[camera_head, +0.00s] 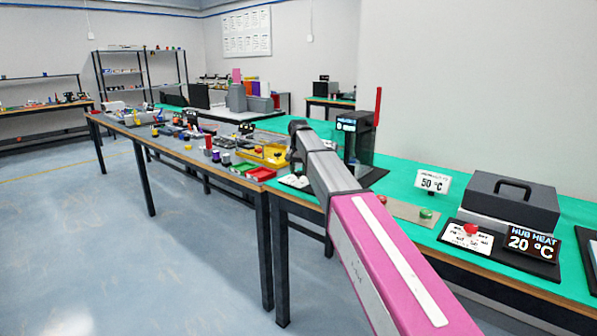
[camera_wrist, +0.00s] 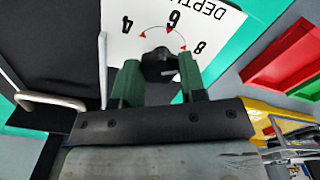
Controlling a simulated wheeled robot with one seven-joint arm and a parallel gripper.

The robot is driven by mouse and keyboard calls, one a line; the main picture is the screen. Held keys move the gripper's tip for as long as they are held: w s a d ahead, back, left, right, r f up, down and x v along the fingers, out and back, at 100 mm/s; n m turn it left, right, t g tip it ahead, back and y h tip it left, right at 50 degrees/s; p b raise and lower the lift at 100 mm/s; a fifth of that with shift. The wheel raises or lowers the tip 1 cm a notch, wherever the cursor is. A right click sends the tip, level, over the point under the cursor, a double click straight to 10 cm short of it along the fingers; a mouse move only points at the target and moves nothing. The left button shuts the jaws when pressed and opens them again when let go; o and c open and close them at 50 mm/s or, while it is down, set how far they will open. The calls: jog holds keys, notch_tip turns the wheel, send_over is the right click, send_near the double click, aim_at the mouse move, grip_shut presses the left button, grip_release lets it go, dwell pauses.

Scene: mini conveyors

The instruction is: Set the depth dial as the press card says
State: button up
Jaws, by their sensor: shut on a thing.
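In the wrist view a white dial plate (camera_wrist: 215,20) shows the word DEPTH and the numbers 4, 6 and 8, upside down, with red triangle marks along an arc. The black depth dial knob (camera_wrist: 158,66) sits between the green fingers of my gripper (camera_wrist: 160,75), which is shut on it. I cannot tell which number the knob points to. In the head view the dark press (camera_head: 357,148) with a red upright lever stands just right of my arm's end. My arm hides most of the gripper there. I cannot make out a readable press card.
Red and green trays (camera_wrist: 285,55) and a yellow tray (camera_head: 268,155) lie beside the plate. A dark lidded box (camera_head: 510,200), a HUB HEAT display (camera_head: 530,243) reading 20 °C and a 50 °C sign (camera_head: 433,183) stand at right on the green bench top. A cluttered table extends left.

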aim_at(298, 171)
jog(key=o, duration=0.9)
jog(key=shift+o, duration=0.2)
notch_tip(298, 171, up, 11)
jog(key=shift+f, duration=0.1)
